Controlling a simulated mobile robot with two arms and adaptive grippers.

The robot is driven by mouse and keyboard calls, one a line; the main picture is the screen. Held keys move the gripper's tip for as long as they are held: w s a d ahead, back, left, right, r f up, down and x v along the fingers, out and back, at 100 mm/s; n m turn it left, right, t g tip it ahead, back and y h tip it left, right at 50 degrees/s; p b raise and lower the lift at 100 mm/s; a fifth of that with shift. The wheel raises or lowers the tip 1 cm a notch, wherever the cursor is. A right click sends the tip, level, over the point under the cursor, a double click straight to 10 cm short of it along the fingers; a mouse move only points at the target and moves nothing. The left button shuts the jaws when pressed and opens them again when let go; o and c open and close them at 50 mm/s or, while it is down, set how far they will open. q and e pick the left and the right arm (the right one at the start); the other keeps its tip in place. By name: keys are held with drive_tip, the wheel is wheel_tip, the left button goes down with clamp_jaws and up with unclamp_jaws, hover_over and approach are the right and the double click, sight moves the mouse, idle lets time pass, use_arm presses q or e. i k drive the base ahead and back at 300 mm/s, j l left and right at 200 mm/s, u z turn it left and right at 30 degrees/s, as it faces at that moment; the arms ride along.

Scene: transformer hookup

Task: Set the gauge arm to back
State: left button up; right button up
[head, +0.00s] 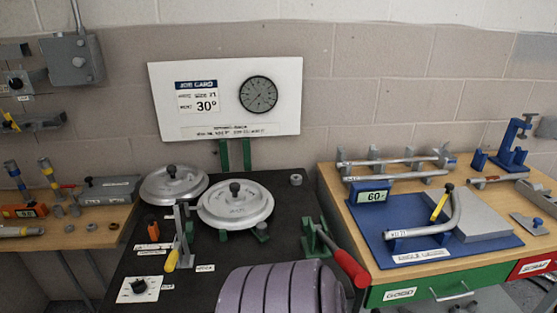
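A gauge with a digital display (371,197) reading about 60 stands at the back left of the blue mat (480,243) on the right bench. A short arm with a yellow grip and dark tip (441,204), which looks like the gauge arm, leans up and to the right beside the bent grey pipe (455,225). I cannot tell which setting it is in. Neither of my grippers is in view.
The dark middle bench holds two round grey discs (236,204), a yellow-handled lever (172,260), a dial (139,287) and a red-handled lever (345,263). A large ribbed purple-grey shape (280,291) fills the bottom centre. A blue press (513,147) stands at the back right.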

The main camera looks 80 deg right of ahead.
sight(449, 187)
drive_tip(key=z, duration=3.85)
